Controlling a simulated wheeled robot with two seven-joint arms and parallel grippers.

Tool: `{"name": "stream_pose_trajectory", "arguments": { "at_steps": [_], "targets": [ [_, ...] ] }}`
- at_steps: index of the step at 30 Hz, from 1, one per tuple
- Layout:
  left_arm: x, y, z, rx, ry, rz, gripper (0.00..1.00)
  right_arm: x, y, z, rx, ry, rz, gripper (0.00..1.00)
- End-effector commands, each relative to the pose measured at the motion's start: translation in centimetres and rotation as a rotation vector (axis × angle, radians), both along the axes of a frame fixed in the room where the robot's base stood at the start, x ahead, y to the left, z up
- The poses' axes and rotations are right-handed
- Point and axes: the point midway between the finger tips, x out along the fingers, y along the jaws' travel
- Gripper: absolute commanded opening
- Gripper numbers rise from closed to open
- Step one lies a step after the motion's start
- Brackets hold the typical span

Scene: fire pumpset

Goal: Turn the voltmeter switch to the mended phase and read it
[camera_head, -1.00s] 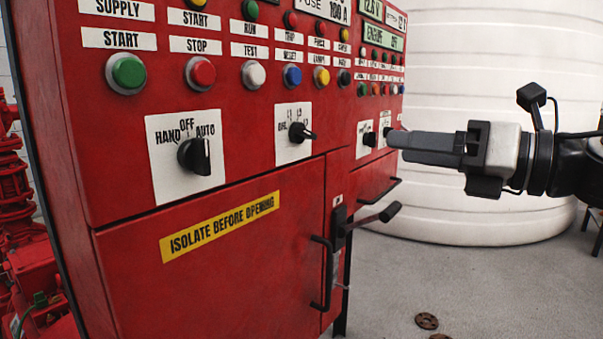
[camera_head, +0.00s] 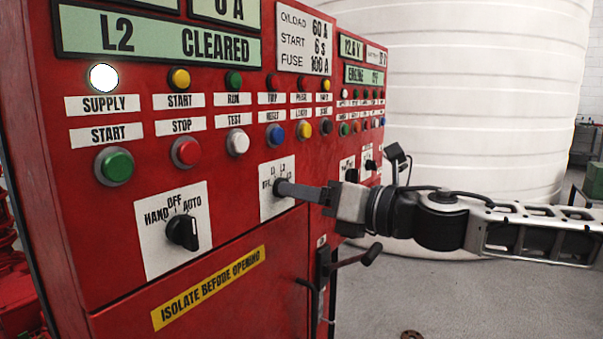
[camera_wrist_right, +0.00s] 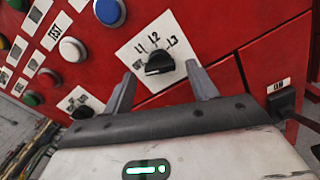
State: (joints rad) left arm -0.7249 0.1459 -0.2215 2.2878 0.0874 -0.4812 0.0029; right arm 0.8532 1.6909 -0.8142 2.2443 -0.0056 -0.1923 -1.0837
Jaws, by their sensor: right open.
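The voltmeter switch is a black knob (camera_wrist_right: 160,64) on a white plate marked L1, L2, L3 in the right wrist view. Its bar lies roughly across the picture; I cannot tell which mark it points to. My right gripper (camera_wrist_right: 160,73) is open, with one finger on each side of the knob and no clear contact. In the head view, the right gripper (camera_head: 284,188) reaches the switch plate (camera_head: 268,209) from the right and mostly covers the knob. A green display (camera_head: 150,37) above reads "L2 CLEARED". My left gripper is not in view.
The red panel (camera_head: 60,200) also carries a HAND/OFF/AUTO switch (camera_head: 182,232), a lit white supply lamp (camera_head: 103,77) and several push buttons. A lever handle (camera_head: 362,255) sticks out below my right arm. A white tank (camera_head: 470,110) stands behind.

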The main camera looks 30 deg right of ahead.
Motion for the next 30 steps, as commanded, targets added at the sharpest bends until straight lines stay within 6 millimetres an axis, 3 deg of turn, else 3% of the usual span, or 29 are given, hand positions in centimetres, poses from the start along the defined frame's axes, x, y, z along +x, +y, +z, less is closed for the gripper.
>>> {"name": "stream_pose_trajectory", "arguments": {
  "at_steps": [6, 14, 15, 20, 30],
  "targets": [
    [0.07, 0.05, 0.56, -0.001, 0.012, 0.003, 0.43, 1.17, 0.55, 0.02, 0.000, 0.002, 0.001, 0.58],
    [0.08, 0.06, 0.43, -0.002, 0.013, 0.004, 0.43, 1.27, 0.56, -0.16, 0.000, 0.002, 0.000, 0.58],
    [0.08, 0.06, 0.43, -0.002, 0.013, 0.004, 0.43, 1.27, 0.56, -0.16, 0.000, 0.002, 0.000, 0.55],
    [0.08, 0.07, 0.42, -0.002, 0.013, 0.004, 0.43, 1.26, 0.57, -0.13, -0.001, 0.002, 0.000, 0.13],
    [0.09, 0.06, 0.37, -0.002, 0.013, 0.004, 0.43, 1.25, 0.54, -0.14, 0.031, 0.015, 0.000, 0.14]
  ]
}}
